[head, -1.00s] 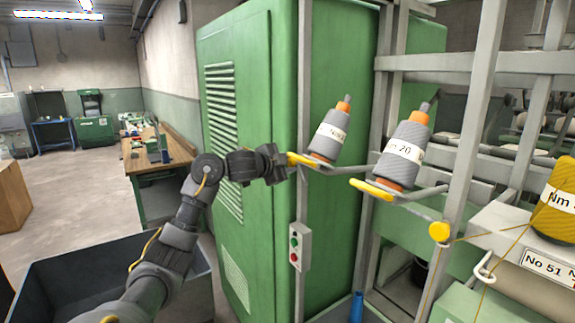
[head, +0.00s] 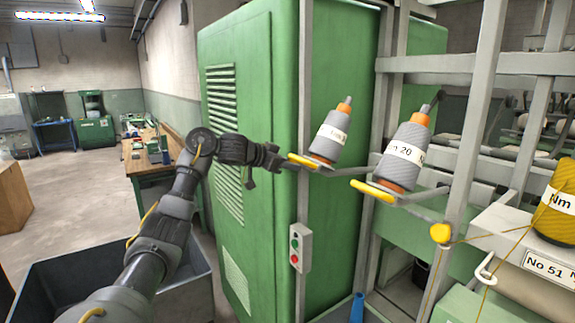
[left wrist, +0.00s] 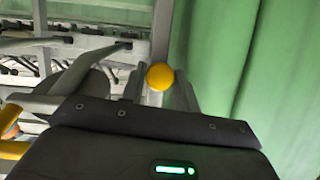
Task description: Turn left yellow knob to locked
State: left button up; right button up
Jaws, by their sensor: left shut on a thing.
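The left yellow knob (head: 302,161) is a lever-like yellow handle at the base of the left grey bobbin (head: 330,136), in front of the green cabinet. My left gripper (head: 284,161) reaches it from the left and is shut on its end. In the left wrist view the knob shows as a round yellow end (left wrist: 159,76) at the fingertips. The gripper partly hides the knob's left end. My right gripper is in neither view.
A second bobbin marked 20 (head: 404,152) with its own yellow handle (head: 372,190) stands close to the right. Grey frame posts (head: 468,130) rise beyond it. The green cabinet (head: 255,100) stands close behind my left forearm. A dark bin (head: 60,272) is at lower left.

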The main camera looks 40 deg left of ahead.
pick_arm(q)
jog(key=shift+n, duration=0.4)
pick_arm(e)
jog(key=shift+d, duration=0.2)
pick_arm(q)
jog(key=o, duration=0.8)
jog(key=shift+o, duration=0.8)
jog(key=shift+d+r, duration=0.15)
jog(key=shift+r, duration=0.05)
jog(key=shift+s+a, duration=0.1)
jog(key=shift+a, duration=0.1)
